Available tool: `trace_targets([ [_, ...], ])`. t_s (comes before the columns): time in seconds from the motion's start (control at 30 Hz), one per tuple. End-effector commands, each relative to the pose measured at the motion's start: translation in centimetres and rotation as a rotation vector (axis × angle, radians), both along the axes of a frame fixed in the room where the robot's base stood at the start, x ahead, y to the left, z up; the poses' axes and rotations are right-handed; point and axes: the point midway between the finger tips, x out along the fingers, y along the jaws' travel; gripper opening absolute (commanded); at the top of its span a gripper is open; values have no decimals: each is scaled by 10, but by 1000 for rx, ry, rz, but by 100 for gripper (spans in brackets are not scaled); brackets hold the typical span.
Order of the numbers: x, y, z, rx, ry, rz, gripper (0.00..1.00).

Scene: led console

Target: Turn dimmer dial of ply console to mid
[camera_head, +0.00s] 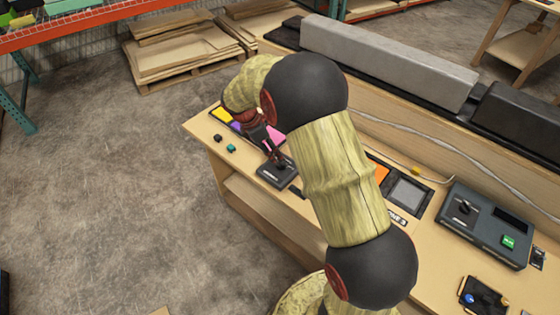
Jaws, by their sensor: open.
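My gripper (276,158) is small in the picture and points down over a small dark box (270,177) on the plywood bench (213,139). It is open. My fingertips are close to the top of this box, and I cannot tell whether they touch it. No dimmer dial can be made out clearly; the gripper and arm cover part of the box and the bench behind it. I cannot tell for sure which unit is the ply console.
A grey-blue console (484,236) with a black knob and a green button (508,242) stands at the right. A small dark box (483,297) is at the lower right. Two small blocks (231,148) lie near the bench's left end. A long grey bar (390,62) runs along the back.

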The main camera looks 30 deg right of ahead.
Motion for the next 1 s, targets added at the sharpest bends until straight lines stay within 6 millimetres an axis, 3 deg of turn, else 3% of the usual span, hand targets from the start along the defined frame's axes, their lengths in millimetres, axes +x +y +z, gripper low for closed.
trace_targets([
  [0.43, -5, -23, -59, 0, 0, -2, 47],
  [0.73, -6, -25, -62, 1, 0, -2, 47],
  [1.0, -6, -25, -62, 1, 0, -2, 32],
])
